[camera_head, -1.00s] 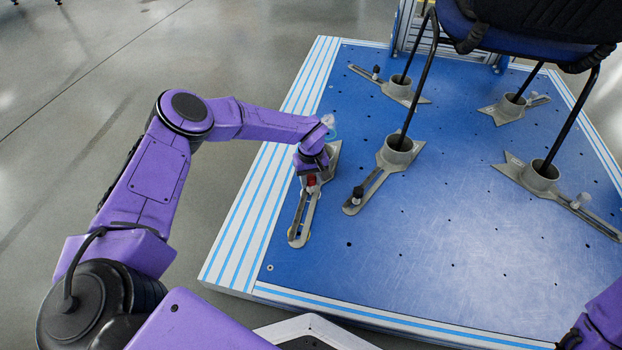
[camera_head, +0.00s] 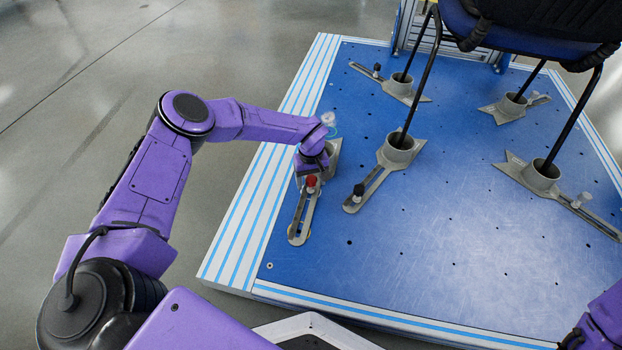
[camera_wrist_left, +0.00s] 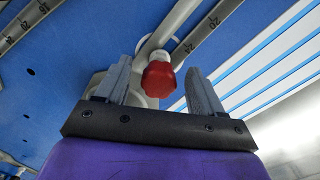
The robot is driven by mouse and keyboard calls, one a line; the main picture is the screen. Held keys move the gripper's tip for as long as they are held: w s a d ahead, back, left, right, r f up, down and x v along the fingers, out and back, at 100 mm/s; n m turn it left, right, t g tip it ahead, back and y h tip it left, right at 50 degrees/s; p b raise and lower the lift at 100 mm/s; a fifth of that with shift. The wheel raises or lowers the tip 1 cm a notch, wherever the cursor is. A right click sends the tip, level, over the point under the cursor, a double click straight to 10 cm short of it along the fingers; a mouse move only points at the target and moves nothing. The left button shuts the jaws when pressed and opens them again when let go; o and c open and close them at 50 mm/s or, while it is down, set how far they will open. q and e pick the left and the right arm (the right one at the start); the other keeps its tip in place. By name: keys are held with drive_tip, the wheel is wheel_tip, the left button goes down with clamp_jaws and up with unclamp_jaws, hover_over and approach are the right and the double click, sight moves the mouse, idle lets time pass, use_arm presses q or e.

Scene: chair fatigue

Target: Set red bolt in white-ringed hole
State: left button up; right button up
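The red bolt (camera_head: 311,182) stands in the slotted grey bracket (camera_head: 301,222) at the left of the blue platform. In the left wrist view, its red faceted head (camera_wrist_left: 158,79) has a pale collar behind it. A whitish ring (camera_wrist_left: 182,50) partly shows around that spot; whether the bolt is seated in the hole cannot be told. My left gripper (camera_wrist_left: 162,84) is open, with a finger on each side of the red head and visible gaps. In the head view, my left gripper (camera_head: 310,172) is just behind the bolt. My right gripper is not shown.
A chair's black legs (camera_head: 418,85) stand in several grey cup brackets, including a near one (camera_head: 384,172) with a black-knobbed bolt (camera_head: 358,190). The blue platform (camera_head: 430,245) is clear at the front middle. Its striped edge (camera_head: 245,215) lies below my left arm.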

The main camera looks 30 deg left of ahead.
use_arm(q)
drive_tip(key=shift+f, duration=0.6)
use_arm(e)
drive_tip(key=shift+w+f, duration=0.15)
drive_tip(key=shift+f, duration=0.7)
use_arm(q)
wheel_tip(320, 180, up, 5)
drive_tip(key=p, duration=0.3)
wheel_tip(320, 180, up, 6)
drive_tip(key=p, duration=0.2)
drive_tip(key=shift+f+p, duration=0.25)
drive_tip(key=shift+p, duration=0.1)
drive_tip(key=shift+r, duration=0.55)
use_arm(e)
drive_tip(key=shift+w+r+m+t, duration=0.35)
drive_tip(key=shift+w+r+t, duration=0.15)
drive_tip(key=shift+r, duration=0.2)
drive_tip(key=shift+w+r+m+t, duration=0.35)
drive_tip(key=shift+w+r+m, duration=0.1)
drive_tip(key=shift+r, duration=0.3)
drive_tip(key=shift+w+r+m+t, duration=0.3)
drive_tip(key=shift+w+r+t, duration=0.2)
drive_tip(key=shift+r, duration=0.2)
use_arm(q)
drive_tip(key=shift+r+p, duration=0.1)
drive_tip(key=shift+p, duration=0.2)
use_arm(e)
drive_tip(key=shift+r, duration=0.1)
